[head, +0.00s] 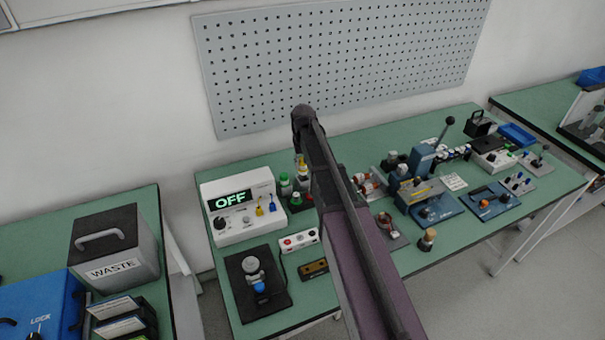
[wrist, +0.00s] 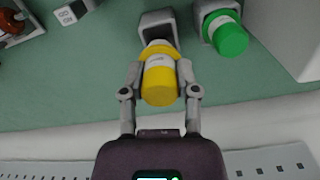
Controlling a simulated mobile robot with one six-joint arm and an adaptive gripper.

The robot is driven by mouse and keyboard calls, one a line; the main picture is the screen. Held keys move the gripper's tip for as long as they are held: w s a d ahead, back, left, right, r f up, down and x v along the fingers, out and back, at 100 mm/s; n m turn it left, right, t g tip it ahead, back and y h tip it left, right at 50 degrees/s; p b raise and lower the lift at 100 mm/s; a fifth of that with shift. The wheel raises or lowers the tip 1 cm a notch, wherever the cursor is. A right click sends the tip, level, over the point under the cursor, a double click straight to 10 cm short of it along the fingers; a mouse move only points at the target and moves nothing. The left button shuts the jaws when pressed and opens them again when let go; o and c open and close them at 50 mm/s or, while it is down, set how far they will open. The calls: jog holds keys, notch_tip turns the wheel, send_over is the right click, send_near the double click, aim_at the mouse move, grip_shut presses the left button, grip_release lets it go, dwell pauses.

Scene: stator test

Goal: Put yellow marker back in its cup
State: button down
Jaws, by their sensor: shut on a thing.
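The yellow marker (wrist: 160,82), with a yellow cap and a white band, is between the two fingers of my gripper (wrist: 160,85) in the wrist view. My gripper is shut on its yellow part. The marker's far end lines up with the mouth of a grey square cup (wrist: 156,20); how deep it sits in the cup is hidden by the marker itself. In the head view the yellow marker (head: 301,162) shows just left of my arm, which covers most of the gripper.
A green marker (wrist: 230,38) stands in its own grey cup (wrist: 206,8) close beside, to the right in the wrist view. In the head view, a white box reading OFF (head: 240,207) stands left of the markers. The pegboard (head: 340,60) is behind the green table.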

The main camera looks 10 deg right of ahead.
aim_at(303, 172)
jog(key=shift+f+b, duration=1.9)
jog(key=shift+f+b, duration=0.45)
jog(key=shift+f, duration=0.05)
jog(key=shift+c, duration=1.8)
grip_release()
jog(key=shift+r, duration=0.1)
jog(key=shift+r, duration=0.15)
notch_tip(303, 172, up, 13)
jog(key=p, duration=1.3)
jog(key=shift+f, duration=0.2)
